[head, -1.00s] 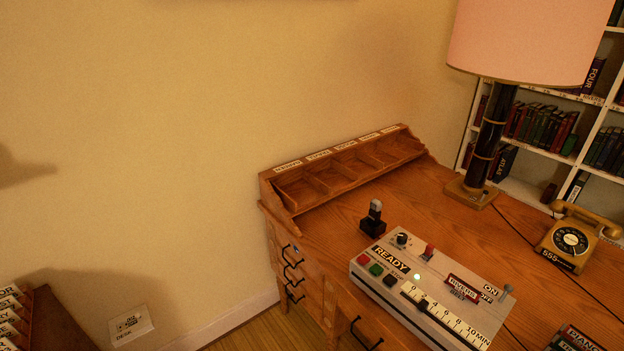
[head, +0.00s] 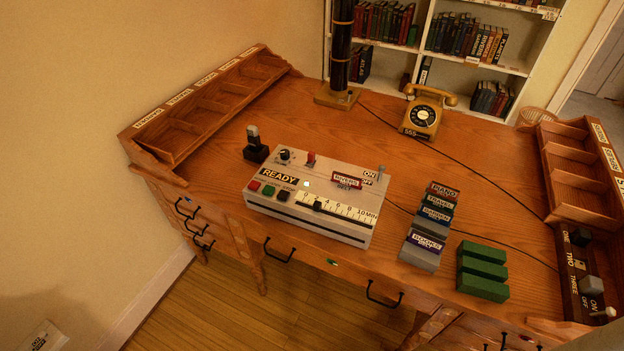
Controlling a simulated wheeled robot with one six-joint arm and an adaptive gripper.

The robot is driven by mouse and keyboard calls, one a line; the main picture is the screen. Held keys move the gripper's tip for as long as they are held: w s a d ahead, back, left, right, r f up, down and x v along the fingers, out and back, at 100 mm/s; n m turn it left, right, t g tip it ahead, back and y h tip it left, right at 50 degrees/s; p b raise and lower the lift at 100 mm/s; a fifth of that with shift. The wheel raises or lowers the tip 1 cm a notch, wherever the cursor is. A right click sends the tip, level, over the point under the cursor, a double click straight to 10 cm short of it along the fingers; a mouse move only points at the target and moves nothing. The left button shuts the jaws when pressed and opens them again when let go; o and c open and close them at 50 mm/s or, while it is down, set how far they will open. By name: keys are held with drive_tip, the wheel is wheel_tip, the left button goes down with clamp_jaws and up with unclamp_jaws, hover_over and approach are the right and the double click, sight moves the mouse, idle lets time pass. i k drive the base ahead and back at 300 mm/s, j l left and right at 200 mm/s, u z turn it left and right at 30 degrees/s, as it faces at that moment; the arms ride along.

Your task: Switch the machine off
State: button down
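The machine (head: 300,222), a pale grey box, sits on the wooden desk in the head view. Its front carries a READY label (head: 278,177), red, green and dark buttons (head: 268,190), and a slider on a scale marked up to 10 MIN (head: 335,208). A small light beside the READY label is lit. On top are a black knob (head: 285,156), a red switch (head: 311,159) and, at the back right, a metal toggle lever (head: 381,172) by ON and OFF labels. The lever looks upright; I cannot tell its setting. My gripper is not in view.
A small black device (head: 255,147) stands left of the machine. Labelled cartridges (head: 427,235) and green blocks (head: 482,268) lie to its right. A telephone (head: 424,113) and lamp base (head: 337,96) stand behind. A switch panel (head: 577,270) with ON and OFF labels sits at far right.

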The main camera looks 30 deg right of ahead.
sight(381, 168)
drive_tip(key=k+j+z, duration=0.15)
drive_tip(key=z, duration=0.25)
drive_tip(key=k+j+z, duration=0.15)
drive_tip(key=z, duration=0.25)
drive_tip(key=k+j+z, duration=0.1)
drive_tip(key=z, duration=0.3)
drive_tip(key=k+l, duration=0.05)
